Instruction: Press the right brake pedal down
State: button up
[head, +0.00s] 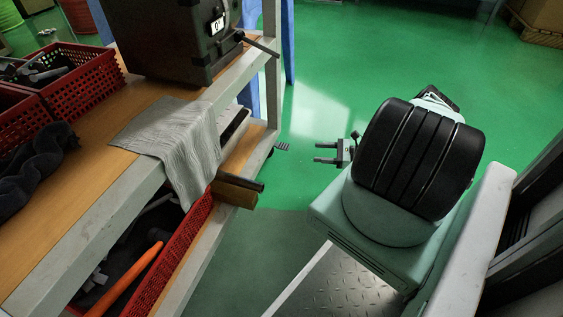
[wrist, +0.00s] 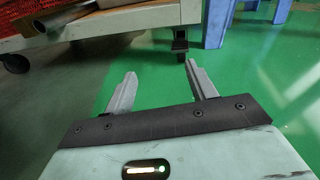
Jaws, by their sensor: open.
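The brake pedal (head: 282,147) is a small dark ribbed plate low beside the cart's right end, just above the green floor. In the wrist view the pedal (wrist: 180,46) shows as a dark piece below the cart's corner, beyond and between my fingers, nearer the right one. My gripper (head: 318,152) is open and empty, to the right of the pedal and apart from it, with fingers pointing left toward it. The two grey fingers of my gripper (wrist: 161,69) stand spread in the wrist view. Whether the pedal is up or down I cannot tell.
The cart's wooden top shelf (head: 95,195) carries red crates (head: 75,75), a grey cloth (head: 180,140) and a dark machine (head: 170,35). A dark-ended rod (head: 240,184) juts from the lower shelf. A caster (wrist: 16,62) shows at left. Green floor is clear around the gripper.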

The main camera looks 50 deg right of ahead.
aim_at(285, 146)
jog(key=d+f+m+t+h, duration=0.1)
jog(key=s+d+f+m+t+h+b, duration=0.1)
jog(key=f, duration=0.1)
jog(key=shift+d+f+m+b, duration=0.1)
jog(key=shift+f+m+b, duration=0.1)
jog(key=shift+m+b, duration=0.1)
jog(key=b+x, duration=0.1)
jog(key=x, duration=0.4)
jog(key=b+x, duration=0.2)
jog(key=x, duration=0.4)
jog(key=b+x, duration=0.2)
jog(key=x, duration=0.4)
jog(key=shift+w+r, duration=0.15)
jog(key=shift+r, duration=0.2)
jog(key=shift+b, duration=0.3)
jog(key=c, duration=1)
